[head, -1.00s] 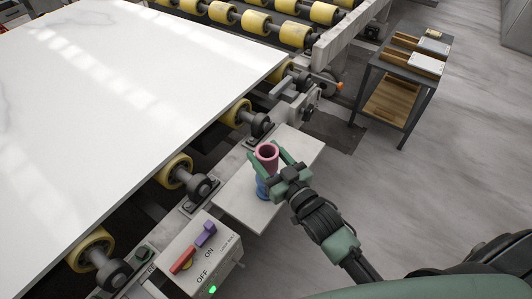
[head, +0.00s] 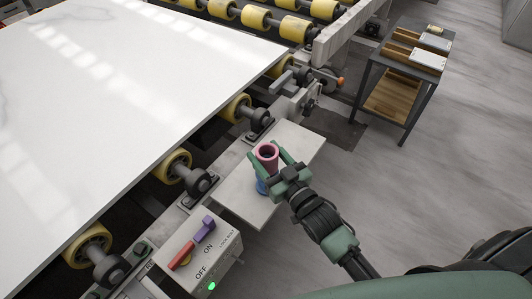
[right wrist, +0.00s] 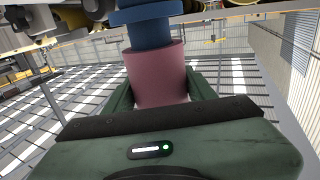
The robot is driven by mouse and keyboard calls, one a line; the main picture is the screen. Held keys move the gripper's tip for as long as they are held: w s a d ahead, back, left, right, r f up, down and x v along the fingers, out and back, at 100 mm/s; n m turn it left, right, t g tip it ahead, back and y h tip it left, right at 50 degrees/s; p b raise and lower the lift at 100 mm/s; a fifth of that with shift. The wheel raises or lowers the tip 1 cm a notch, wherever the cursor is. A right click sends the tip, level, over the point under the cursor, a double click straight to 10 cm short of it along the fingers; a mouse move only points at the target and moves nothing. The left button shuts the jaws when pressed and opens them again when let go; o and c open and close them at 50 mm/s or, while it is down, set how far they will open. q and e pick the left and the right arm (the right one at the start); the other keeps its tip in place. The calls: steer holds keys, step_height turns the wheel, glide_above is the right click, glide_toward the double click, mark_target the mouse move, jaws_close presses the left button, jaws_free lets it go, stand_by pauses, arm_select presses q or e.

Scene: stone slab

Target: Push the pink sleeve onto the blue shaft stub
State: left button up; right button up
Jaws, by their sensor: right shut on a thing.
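The pink sleeve (head: 267,152) is upright, its open top facing up, above the small pale plate (head: 240,200) beside the conveyor. My right gripper (head: 269,162) is shut on it, one green finger on each side. The blue shaft stub (head: 262,187) shows just below the sleeve. In the right wrist view, the pink sleeve (right wrist: 157,75) meets the narrower blue stub (right wrist: 150,33), which seems to enter its end; a wider blue collar (right wrist: 147,12) lies beyond. How far the stub reaches inside is hidden. My left gripper is not in view.
A white stone slab (head: 110,100) lies on yellow rollers (head: 172,164) at left. A switch box (head: 200,255) with red and purple levers stands near the plate's front. A cart (head: 400,80) with wooden trays stands at back right.

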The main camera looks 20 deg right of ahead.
mark_target(274, 170)
steer(key=shift+f+b, duration=0.7)
steer(key=shift+f, duration=0.5)
steer(key=o, duration=1.5)
steer(key=shift+o, duration=0.2)
steer(key=v, duration=0.7)
steer(key=shift+s+d+r+b, duration=0.1)
steer(key=shift+s+b, duration=0.2)
steer(key=shift+s, duration=0.1)
